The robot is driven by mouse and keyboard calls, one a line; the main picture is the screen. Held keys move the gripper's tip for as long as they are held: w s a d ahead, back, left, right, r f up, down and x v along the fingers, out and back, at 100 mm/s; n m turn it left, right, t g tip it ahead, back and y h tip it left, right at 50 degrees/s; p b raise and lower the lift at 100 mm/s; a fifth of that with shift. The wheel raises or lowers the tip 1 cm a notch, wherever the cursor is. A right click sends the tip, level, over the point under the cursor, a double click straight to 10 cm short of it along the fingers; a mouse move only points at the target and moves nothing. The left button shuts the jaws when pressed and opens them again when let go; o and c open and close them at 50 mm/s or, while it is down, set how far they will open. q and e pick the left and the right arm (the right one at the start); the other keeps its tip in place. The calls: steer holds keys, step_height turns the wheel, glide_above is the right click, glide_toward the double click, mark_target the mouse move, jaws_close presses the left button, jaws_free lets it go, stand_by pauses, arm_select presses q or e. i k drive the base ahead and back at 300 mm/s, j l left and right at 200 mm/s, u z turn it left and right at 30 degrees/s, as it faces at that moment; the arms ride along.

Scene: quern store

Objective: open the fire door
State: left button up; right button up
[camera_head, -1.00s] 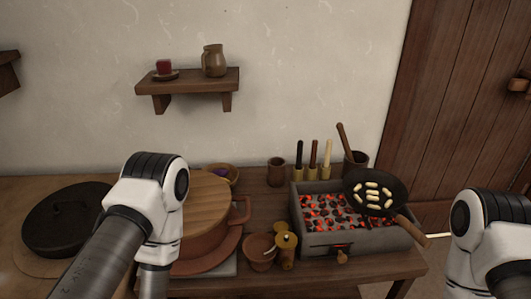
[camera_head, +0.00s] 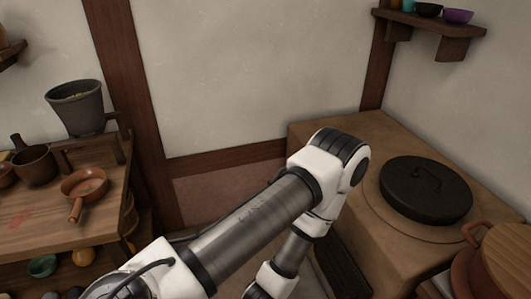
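A clay stove (camera_head: 325,135) stands at the right, with a round black lid (camera_head: 425,190) on its top. A dark panel (camera_head: 342,265) shows low on the stove's near side, partly behind my arm. It may be the fire door; I cannot tell whether it is open or shut. My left arm crosses the middle from the lower left, bends in front of the stove and points down. My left gripper is below the bottom edge, out of sight. My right gripper is not in view.
A wooden table (camera_head: 40,215) at the left holds a grey bucket (camera_head: 77,107), a small pan (camera_head: 85,185) and pots. A lidded clay pot (camera_head: 505,262) is at the lower right. A wall shelf (camera_head: 430,25) with cups hangs above the stove.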

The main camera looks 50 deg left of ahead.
mark_target(345, 280)
steer(key=u, duration=0.7)
steer(key=i+j+z, duration=0.1)
steer(key=j+z, duration=0.9)
steer(key=z, duration=0.15)
steer(key=k+j+z, duration=0.1)
steer(key=j+z, duration=0.15)
steer(key=j, duration=0.1)
